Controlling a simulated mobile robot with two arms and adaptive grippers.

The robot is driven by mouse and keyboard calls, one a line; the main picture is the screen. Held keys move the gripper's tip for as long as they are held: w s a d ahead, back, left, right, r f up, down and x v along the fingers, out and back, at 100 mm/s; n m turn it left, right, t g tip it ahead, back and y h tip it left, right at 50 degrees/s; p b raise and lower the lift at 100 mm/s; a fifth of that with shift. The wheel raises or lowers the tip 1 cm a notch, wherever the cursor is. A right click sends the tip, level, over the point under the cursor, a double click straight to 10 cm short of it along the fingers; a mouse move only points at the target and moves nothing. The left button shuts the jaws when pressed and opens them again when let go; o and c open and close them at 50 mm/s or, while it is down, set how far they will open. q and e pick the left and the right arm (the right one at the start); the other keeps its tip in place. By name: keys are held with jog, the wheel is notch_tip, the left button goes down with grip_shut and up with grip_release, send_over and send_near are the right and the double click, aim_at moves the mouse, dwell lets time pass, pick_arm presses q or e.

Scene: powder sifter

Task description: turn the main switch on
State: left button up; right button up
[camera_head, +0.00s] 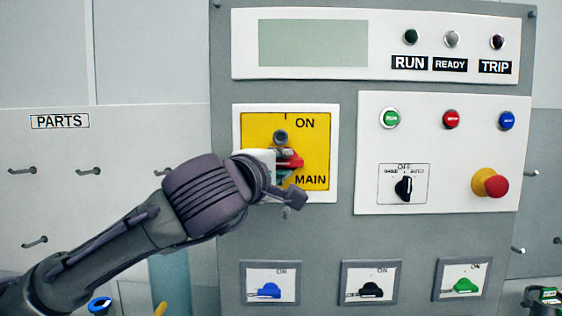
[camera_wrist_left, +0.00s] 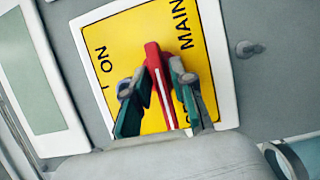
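The main switch is a red handle (camera_head: 292,160) on a yellow plate (camera_head: 318,150) marked ON and MAIN, in a white frame. In the head view the handle points roughly sideways to the right, away from the ON mark at the top. My left gripper (camera_head: 283,163) reaches it from the left, one finger above and one below. In the left wrist view the red handle (camera_wrist_left: 157,75) stands between the fingers of my left gripper (camera_wrist_left: 159,72), whose tips close in on both its sides. The lower part of the plate is partly hidden. My right gripper is not seen.
A control panel (camera_head: 445,225) with buttons, a rotary selector (camera_head: 404,188) and a red emergency knob (camera_head: 494,186) is right of the switch. Three small switches, blue (camera_head: 268,290), black (camera_head: 370,290) and green (camera_head: 464,286), sit below. Pegs (camera_head: 88,171) stick out at the left.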

pick_arm(q)
jog(key=shift+c, duration=0.3)
grip_shut()
